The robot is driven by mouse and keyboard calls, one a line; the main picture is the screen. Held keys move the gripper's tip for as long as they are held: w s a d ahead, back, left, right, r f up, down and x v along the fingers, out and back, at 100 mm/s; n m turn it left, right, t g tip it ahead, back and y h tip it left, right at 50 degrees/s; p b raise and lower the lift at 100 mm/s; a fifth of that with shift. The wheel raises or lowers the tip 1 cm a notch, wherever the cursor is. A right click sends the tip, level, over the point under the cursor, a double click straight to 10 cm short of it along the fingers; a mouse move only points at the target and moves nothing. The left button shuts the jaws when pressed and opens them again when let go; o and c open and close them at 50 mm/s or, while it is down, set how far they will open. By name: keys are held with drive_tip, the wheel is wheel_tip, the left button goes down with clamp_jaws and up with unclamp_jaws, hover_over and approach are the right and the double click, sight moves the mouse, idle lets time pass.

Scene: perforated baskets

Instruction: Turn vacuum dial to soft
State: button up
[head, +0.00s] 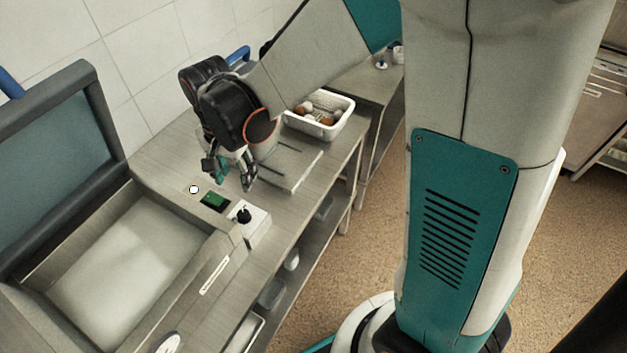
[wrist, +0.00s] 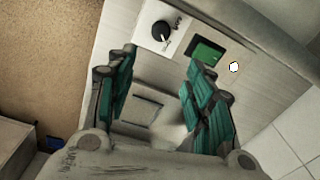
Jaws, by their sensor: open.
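The vacuum dial (head: 243,215) is a black knob on a pale panel beside the machine's chamber. It also shows in the wrist view (wrist: 158,36), on a white plate with dark lettering too small to read; a light pointer mark on the knob faces the lower right of that view. My gripper (head: 229,182) is above the counter, just behind the dial in the head view. In the wrist view its two green-padded fingers (wrist: 155,80) are apart and empty, with the dial beyond the tips. The gripper does not touch the dial.
A green display (head: 215,201) and a round white button (head: 194,189) lie beside the dial. The vacuum machine's raised lid (head: 75,150) stands at left. A white perforated basket (head: 345,122) holding several items sits farther back on the counter.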

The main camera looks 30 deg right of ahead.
drive_tip(key=s+d+r+n+t+b, duration=0.1)
drive_tip(key=s+d+n+t+b, duration=0.5)
drive_tip(key=s+d, duration=0.7)
drive_tip(key=shift+s+d+r+n+t+b, duration=0.3)
drive_tip(key=shift+n+b, duration=1)
drive_tip(key=shift+b, duration=1.05)
